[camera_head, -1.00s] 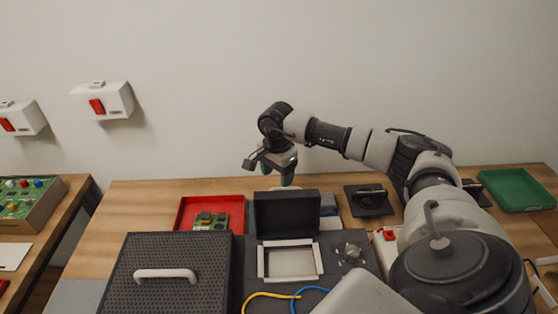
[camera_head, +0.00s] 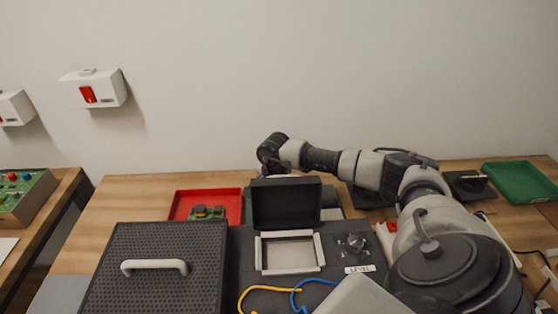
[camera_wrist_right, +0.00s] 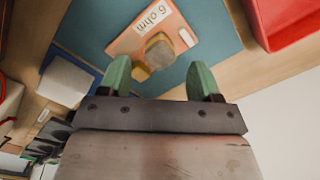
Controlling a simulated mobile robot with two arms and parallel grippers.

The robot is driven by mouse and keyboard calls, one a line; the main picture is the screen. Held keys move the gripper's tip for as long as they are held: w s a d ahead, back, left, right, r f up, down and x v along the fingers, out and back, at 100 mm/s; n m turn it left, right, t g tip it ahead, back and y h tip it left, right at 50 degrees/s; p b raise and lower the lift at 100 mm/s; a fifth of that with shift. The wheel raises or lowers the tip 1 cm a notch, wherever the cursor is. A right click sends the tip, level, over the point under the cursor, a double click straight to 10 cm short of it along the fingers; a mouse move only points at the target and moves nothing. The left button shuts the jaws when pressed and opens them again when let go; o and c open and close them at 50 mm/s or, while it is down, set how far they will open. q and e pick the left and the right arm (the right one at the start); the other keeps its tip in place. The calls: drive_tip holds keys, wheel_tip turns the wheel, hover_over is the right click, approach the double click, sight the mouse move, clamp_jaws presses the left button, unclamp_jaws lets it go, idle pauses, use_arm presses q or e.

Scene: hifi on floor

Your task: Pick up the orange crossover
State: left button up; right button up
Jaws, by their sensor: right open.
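The orange crossover (camera_wrist_right: 128,44) is a flat orange board with a "6 ohm" label and a grey and a yellowish part on it. In the right wrist view it lies on a blue-teal mat (camera_wrist_right: 90,22). My right gripper (camera_wrist_right: 160,76) is open, its two green fingertips pointing at the board, one to each side of the parts. Nothing is between the fingers at their tips; whether they touch the board I cannot tell. In the head view the black upright lid hides the crossover and my right gripper's fingers. My left gripper is not in view.
A red tray (camera_head: 178,207) with a green board stands left of the black lid (camera_head: 285,203). A black perforated panel with a handle (camera_head: 154,267) is in front. A white block (camera_wrist_right: 64,80) lies close left of the gripper. A green tray (camera_head: 520,182) is at the far right.

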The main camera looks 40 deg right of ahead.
wheel_tip(320, 180, down, 4)
drive_tip(key=shift+f, duration=0.1)
clamp_jaws()
idle(0.5)
